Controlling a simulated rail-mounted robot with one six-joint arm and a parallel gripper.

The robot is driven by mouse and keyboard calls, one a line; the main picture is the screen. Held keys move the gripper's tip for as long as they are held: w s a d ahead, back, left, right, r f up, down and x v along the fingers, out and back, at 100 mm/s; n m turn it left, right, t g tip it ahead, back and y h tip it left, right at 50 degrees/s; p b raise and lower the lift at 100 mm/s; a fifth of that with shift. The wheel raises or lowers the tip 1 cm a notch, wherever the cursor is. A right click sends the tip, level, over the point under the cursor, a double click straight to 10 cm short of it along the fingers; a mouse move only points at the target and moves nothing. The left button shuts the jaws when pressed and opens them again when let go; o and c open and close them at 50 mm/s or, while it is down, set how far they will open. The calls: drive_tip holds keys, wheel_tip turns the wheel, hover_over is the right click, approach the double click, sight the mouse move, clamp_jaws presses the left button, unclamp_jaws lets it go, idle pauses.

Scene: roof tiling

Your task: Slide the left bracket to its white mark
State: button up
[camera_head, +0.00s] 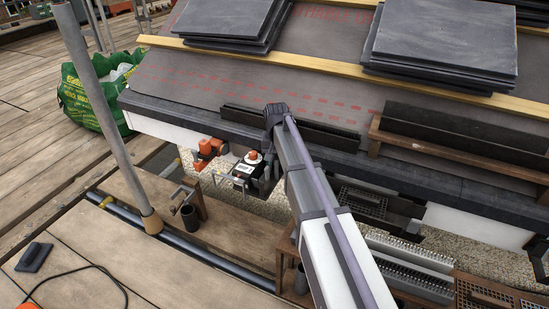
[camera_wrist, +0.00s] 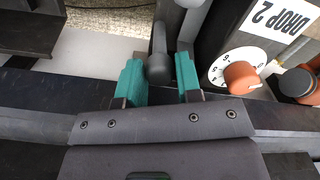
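In the wrist view my gripper (camera_wrist: 159,76) has its two teal fingers apart, one on each side of a dark grey round-ended post (camera_wrist: 158,58). The post nearly fills the gap; I cannot tell whether the fingers touch it. I also cannot tell whether the post belongs to the left bracket. A pale grey piece (camera_wrist: 184,22) stands behind it. In the camera_head view my gripper is mostly hidden behind my arm, near the eave. No white mark can be made out with certainty in either view.
Right of the post is a box with a "DROP 2" label (camera_wrist: 268,17) and a dial with an orange knob (camera_wrist: 241,77). In the camera_head view an orange device (camera_head: 208,150) sits below the eave. Slate stacks (camera_head: 440,42) lie on the roof, and a scaffold pole (camera_head: 95,90) stands at left.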

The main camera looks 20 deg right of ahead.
drive_tip(key=shift+o, duration=0.4)
wheel_tip(320, 180, up, 11)
drive_tip(key=p, duration=1)
drive_tip(key=shift+p, duration=0.4)
drive_tip(key=shift+f, duration=0.15)
drive_tip(key=s+a+r+n+p, duration=0.1)
drive_tip(key=s+a+n, duration=0.1)
drive_tip(key=s, duration=1)
drive_tip(key=s+a+n, duration=0.1)
drive_tip(key=s+a, duration=0.1)
drive_tip(key=s, duration=1.1)
wheel_tip(320, 180, up, 38)
drive_tip(key=s+p, duration=0.1)
drive_tip(key=p, duration=3.7)
drive_tip(key=shift+a+r+n, duration=0.15)
drive_tip(key=shift+a+n, duration=0.15)
drive_tip(key=shift+a, duration=0.15)
